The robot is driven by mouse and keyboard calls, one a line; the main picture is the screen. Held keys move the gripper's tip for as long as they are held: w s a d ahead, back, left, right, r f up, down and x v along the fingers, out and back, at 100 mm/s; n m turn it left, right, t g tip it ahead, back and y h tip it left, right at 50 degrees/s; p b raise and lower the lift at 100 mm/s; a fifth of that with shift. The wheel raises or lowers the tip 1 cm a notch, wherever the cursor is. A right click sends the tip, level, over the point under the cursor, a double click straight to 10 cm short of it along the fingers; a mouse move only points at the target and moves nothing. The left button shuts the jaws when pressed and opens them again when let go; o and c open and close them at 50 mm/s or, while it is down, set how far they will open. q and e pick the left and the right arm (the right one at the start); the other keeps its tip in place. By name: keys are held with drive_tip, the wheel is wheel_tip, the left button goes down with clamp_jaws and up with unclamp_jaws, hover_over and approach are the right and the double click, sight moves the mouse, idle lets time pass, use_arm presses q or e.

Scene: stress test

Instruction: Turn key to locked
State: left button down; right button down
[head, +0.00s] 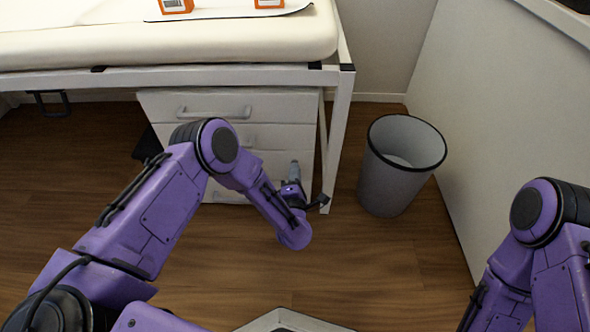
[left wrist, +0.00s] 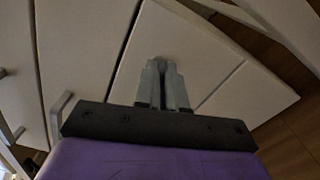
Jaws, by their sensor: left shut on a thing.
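A white drawer cabinet (head: 262,137) stands under the padded bench, and its drawer fronts also fill the left wrist view (left wrist: 205,57). My left gripper (head: 294,168) is at the right side of the cabinet front.
A grey waste bin (head: 397,168) stands right of the cabinet, near the wall. The bench's white leg (head: 340,135) is close beside my left gripper. Orange devices (head: 176,5) lie on the bench (head: 90,35). The wooden floor in front is clear.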

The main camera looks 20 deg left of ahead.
use_arm(q)
drive_tip(key=shift+m+p, duration=0.55)
drive_tip(key=shift+m, duration=1.05)
drive_tip(key=c, duration=1.2)
unclamp_jaws()
drive_tip(key=shift+f, duration=0.1)
drive_tip(key=p+v, duration=0.3)
drive_tip(key=v, duration=0.7)
drive_tip(key=shift+s, duration=0.3)
